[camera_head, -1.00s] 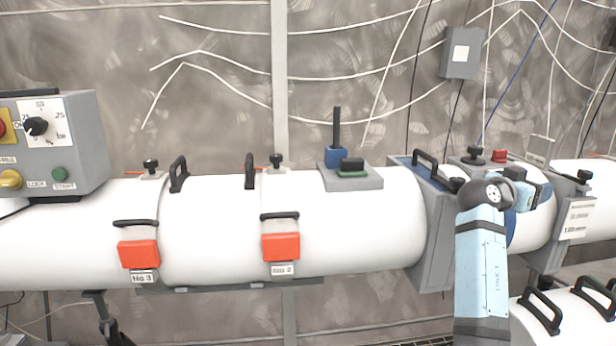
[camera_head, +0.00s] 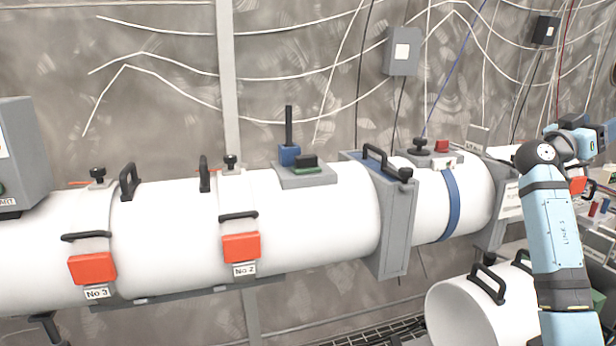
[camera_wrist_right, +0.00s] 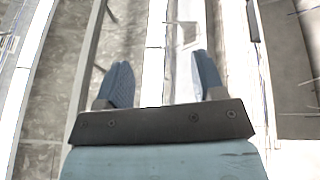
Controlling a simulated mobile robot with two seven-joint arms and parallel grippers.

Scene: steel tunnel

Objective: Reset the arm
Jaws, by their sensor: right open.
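My right arm (camera_head: 562,240) rises at the right side of the head view, light blue with dark joints. Its wrist end is bent away toward the right edge, and the fingers are not clear there. In the right wrist view the right gripper (camera_wrist_right: 160,82) shows two blue ridged fingers held well apart with nothing between them. Pale strips and grey surfaces lie beyond the fingers, blurred. My left gripper is in neither view.
A white tunnel pipe (camera_head: 310,215) with black handles and red latches (camera_head: 241,247) crosses the head view. A grey flange (camera_head: 395,225) and a blue band (camera_head: 451,205) circle it. A second white cylinder (camera_head: 460,312) lies below, beside my right arm. A grey control box (camera_head: 25,155) stands at left.

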